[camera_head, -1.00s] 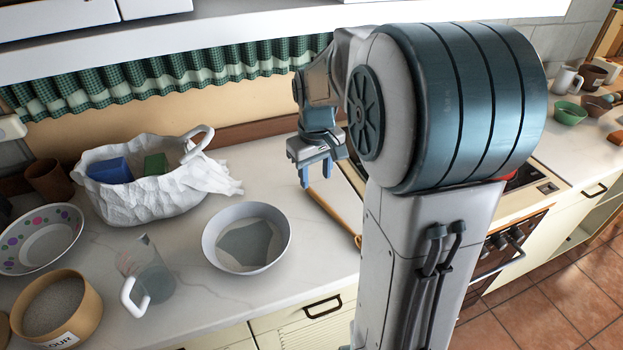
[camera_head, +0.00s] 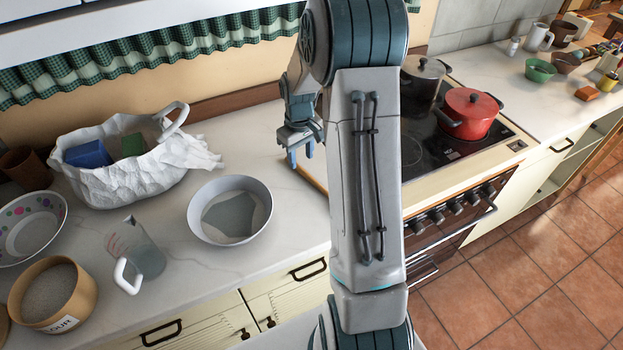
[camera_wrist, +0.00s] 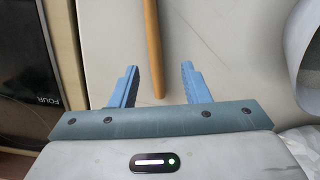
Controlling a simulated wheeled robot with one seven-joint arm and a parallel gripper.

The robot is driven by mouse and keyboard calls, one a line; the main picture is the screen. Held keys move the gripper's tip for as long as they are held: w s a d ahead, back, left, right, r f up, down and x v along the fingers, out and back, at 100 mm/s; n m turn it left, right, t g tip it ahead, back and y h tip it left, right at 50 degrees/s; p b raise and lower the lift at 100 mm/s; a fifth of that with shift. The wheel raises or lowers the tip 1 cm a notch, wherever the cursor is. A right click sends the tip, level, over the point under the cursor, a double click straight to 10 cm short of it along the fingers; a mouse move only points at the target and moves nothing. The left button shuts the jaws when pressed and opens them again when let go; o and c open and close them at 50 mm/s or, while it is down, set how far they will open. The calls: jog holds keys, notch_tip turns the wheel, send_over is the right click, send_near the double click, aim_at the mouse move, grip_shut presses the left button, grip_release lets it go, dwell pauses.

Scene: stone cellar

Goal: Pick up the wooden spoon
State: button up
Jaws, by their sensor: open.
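The wooden spoon (camera_wrist: 153,45) shows in the wrist view as a brown wooden handle on the pale counter; its upper end runs out of the picture. In the head view a short wooden piece (camera_head: 308,172) shows on the counter beneath my gripper, mostly hidden by my arm. My gripper (camera_wrist: 158,75) is open, its two blue fingers apart. In the wrist view the handle's near end appears between the fingers, and neither finger touches it. In the head view my gripper (camera_head: 302,160) is above the counter; its exact height over the handle is hard to tell.
Right of my arm is the stove with a red pot (camera_head: 467,115) and a steel pot (camera_head: 420,80). Bare counter lies around the handle.

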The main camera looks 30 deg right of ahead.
aim_at(302, 169)
jog(key=shift+w+d+f+p, duration=0.15)
jog(key=shift+f+p, duration=0.35)
jog(key=shift+f, duration=0.85)
jog(key=shift+w+d+f+p, duration=0.15)
jog(key=shift+f+p, duration=0.35)
jog(key=shift+f, duration=0.8)
grip_shut()
